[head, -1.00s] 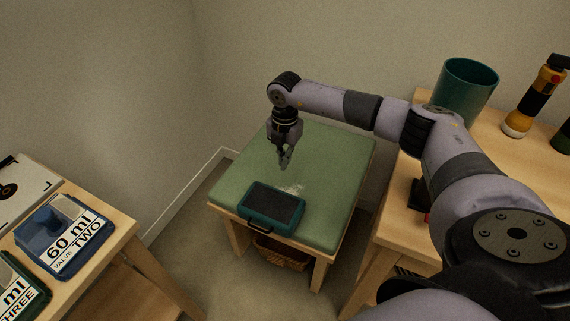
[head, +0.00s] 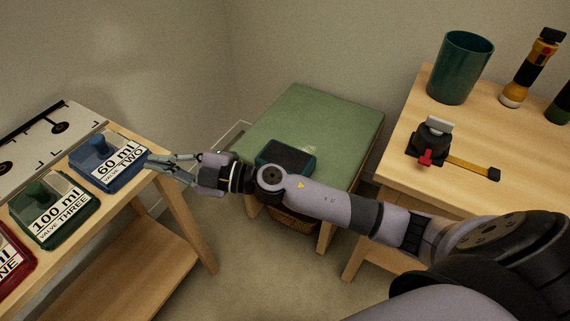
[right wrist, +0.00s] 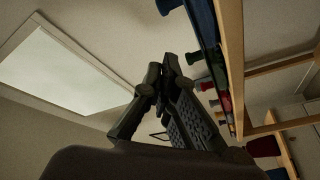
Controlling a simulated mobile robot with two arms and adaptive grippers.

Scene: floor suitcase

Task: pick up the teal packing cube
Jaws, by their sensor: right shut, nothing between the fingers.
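The teal packing cube (head: 286,155) lies on the green cushioned bench (head: 325,110) in the head view. It has a dark top panel, and my right arm hides its front part. My right gripper (head: 150,160) is shut and empty. It is stretched out to the left of the bench, well apart from the cube, by the corner of the left table and the blue valve box. In the right wrist view its fingers (right wrist: 164,75) come together with nothing held, and the cube does not show there. My left gripper is not in view.
The left table holds a blue valve box (head: 108,168), a green one (head: 55,212), a red one (head: 12,258) and a white panel (head: 40,140). The right table holds a teal bin (head: 460,68), a yellow-black flashlight (head: 530,68) and a tape measure (head: 432,140). A basket (head: 292,220) sits under the bench.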

